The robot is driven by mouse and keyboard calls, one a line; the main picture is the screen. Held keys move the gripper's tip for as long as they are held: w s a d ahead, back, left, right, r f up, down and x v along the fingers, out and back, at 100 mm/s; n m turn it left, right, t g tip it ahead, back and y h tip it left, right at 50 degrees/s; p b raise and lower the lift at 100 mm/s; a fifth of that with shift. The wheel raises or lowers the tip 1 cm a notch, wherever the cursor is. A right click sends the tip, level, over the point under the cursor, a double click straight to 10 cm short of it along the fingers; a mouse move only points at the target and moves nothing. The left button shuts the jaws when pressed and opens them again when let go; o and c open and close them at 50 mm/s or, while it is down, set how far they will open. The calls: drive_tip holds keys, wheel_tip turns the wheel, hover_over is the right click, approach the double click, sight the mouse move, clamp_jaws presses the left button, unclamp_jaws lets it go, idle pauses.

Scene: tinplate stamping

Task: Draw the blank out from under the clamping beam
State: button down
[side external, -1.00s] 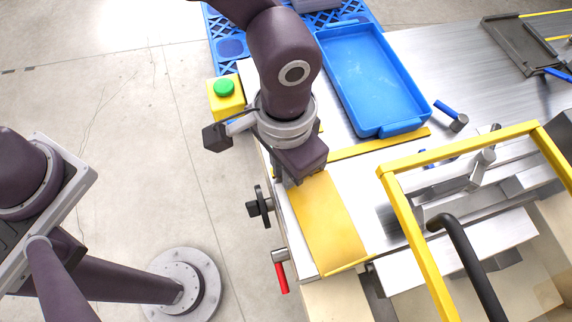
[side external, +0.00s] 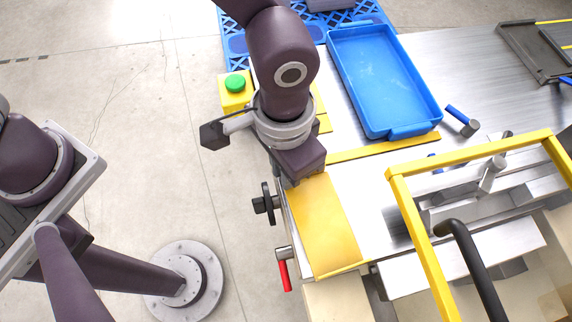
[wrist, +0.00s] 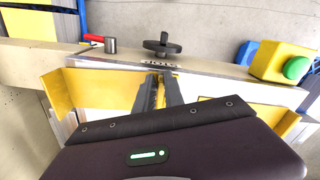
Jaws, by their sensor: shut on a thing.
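In the wrist view my fingers (wrist: 160,92) close together over the blank (wrist: 98,90), close to the bench's edge. The clamping beam appears to be the grey metal bar (side external: 470,205) inside the yellow frame, but I cannot be sure. The blank's right edge is in view, with bare bench between it and that metalwork. My wrist hides part of its upper end.
A blue tray (side external: 412,130) lies behind a yellow strip. A black handwheel (side external: 267,204), red handle (side external: 285,275) and green button (side external: 235,82) line the left edge.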

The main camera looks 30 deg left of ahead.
drive_tip(key=c, duration=1.3)
unclamp_jaws()
drive_tip(key=shift+c, duration=0.2)
wheel_tip(320, 180, up, 7)
drive_tip(key=shift+r, duration=0.1)
